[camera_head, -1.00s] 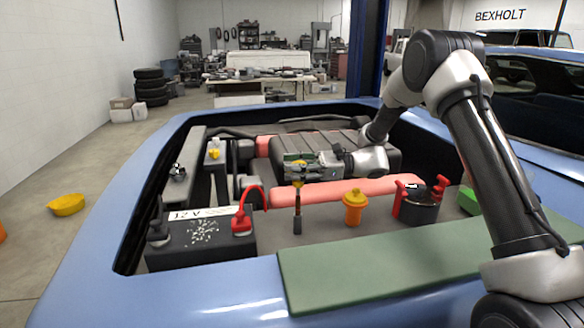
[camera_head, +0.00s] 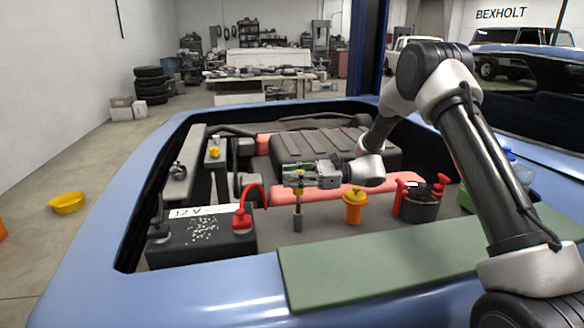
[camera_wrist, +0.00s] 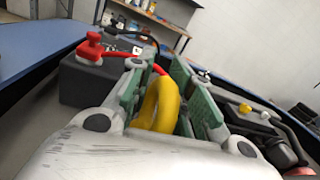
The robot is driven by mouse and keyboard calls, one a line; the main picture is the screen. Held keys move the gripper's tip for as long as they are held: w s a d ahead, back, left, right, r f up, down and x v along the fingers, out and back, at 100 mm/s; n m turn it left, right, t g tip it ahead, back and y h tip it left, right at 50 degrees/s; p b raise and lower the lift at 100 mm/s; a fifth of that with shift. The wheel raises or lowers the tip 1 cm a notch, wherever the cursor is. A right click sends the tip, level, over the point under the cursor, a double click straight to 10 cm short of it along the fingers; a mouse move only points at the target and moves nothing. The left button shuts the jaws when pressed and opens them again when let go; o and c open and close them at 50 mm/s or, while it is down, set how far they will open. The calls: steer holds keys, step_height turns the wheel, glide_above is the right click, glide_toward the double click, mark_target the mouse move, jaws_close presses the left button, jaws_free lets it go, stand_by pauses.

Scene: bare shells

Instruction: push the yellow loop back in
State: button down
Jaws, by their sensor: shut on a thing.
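The yellow loop (camera_wrist: 158,104) stands between the green-padded fingers of my gripper (camera_wrist: 168,92) in the wrist view. My gripper (camera_head: 297,179) is shut on it, and in the head view only bits of the yellow loop (camera_head: 298,191) show around the fingers. A small length of shaft shows between the loop and the tube mouth. The shaft's lower end is hidden in the tube.
A battery (camera_head: 205,238) with a red terminal cap (camera_head: 241,221) and red cable is left of the tube. An orange-yellow cap (camera_head: 354,207) and a dark reservoir with red clamps (camera_head: 418,208) are to the right. A green mat (camera_head: 380,270) covers the front edge.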

steer(key=shift+w, duration=0.15)
steer(key=c, duration=1.4)
jaws_free()
steer(key=shift+d, duration=0.1)
steer(key=d, duration=1.2)
steer(key=shift+w, duration=0.4)
